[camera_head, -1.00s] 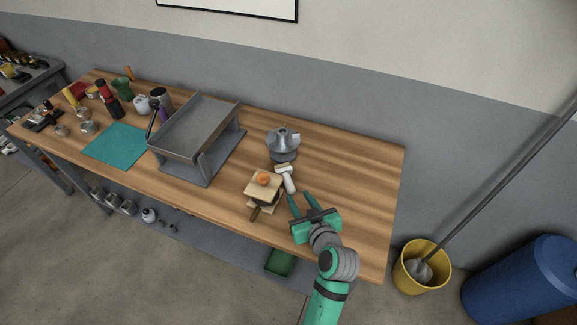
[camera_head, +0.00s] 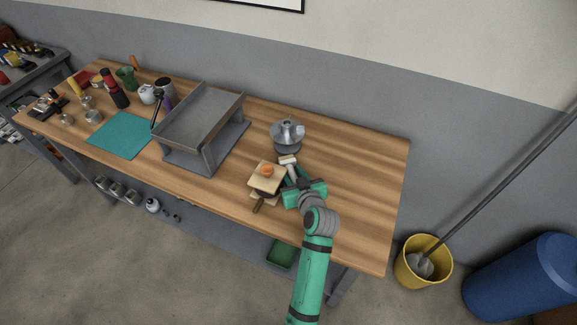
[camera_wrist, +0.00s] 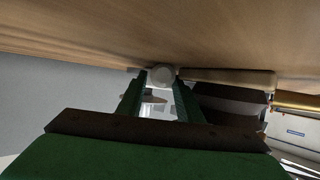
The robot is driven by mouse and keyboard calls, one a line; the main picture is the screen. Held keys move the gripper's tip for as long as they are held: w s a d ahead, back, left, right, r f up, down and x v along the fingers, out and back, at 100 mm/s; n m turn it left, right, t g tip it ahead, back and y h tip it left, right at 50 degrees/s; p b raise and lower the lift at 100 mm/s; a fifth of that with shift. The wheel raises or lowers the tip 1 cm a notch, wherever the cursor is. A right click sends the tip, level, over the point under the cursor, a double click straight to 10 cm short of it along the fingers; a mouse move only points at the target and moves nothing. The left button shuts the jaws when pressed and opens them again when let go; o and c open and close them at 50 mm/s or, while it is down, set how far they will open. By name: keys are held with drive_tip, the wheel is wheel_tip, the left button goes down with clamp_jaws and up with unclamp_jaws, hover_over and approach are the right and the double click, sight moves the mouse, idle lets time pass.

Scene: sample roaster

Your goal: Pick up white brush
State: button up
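The white brush (camera_head: 287,160) lies on the wooden workbench, just in front of a grey metal funnel-like piece (camera_head: 288,135) and right of a small wooden block stand (camera_head: 267,176). My gripper (camera_head: 296,175) is low over the bench at the brush, its green fingers pointing toward it and covering part of its handle. In the wrist view my gripper's fingers (camera_wrist: 163,92) stand apart, with the brush's rounded white end (camera_wrist: 163,75) between and just beyond their tips. Contact with the fingers cannot be told.
The wooden stand, with an orange knob on top, is close on the left of my fingers. A grey metal tray rack (camera_head: 200,125) stands farther left, past it a teal mat (camera_head: 121,135). The workbench (camera_head: 365,190) is clear on the right. A yellow bucket (camera_head: 424,263) stands on the floor.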

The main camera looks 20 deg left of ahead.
clamp_jaws()
